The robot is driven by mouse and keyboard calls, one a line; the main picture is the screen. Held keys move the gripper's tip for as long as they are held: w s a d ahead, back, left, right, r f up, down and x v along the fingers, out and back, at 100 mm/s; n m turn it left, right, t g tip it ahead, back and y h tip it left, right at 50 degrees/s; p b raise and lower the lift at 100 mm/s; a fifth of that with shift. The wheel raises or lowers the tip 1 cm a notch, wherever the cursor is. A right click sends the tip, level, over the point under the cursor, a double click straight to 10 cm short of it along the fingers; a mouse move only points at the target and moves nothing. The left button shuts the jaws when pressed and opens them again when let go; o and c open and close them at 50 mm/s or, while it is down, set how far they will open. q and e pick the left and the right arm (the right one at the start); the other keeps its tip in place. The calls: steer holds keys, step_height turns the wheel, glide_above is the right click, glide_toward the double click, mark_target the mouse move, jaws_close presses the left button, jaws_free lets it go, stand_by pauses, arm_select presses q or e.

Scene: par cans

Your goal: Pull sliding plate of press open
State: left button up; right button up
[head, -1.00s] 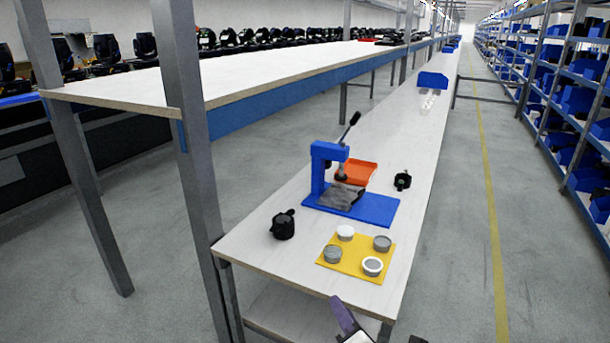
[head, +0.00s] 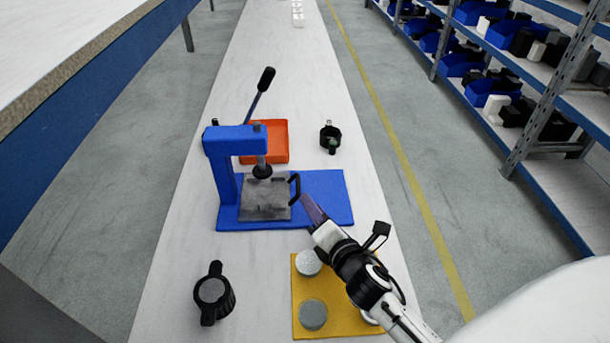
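The blue press (head: 228,165) stands on a blue base on the bench, its dark lever (head: 262,88) slanting up. Its grey sliding plate (head: 264,200) lies under the plunger, with a black handle (head: 295,190) on its right side. My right gripper (head: 308,203) reaches in from the lower right, its fingertips beside the handle. The fingers show nearly edge-on, so I cannot tell their gap, or whether they touch the handle. My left gripper is not in view.
A yellow mat (head: 301,290) with round grey pieces lies in front, partly behind my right arm. A black holder (head: 213,293) stands front left, another black part (head: 330,138) at the back right. An orange tray (head: 272,140) sits behind the press.

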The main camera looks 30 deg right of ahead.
steer(key=x, duration=0.9)
steer(key=shift+w+d+r+b, duration=0.1)
steer(key=shift+w+d+b, duration=0.1)
steer(key=shift+b, duration=0.2)
jaws_close()
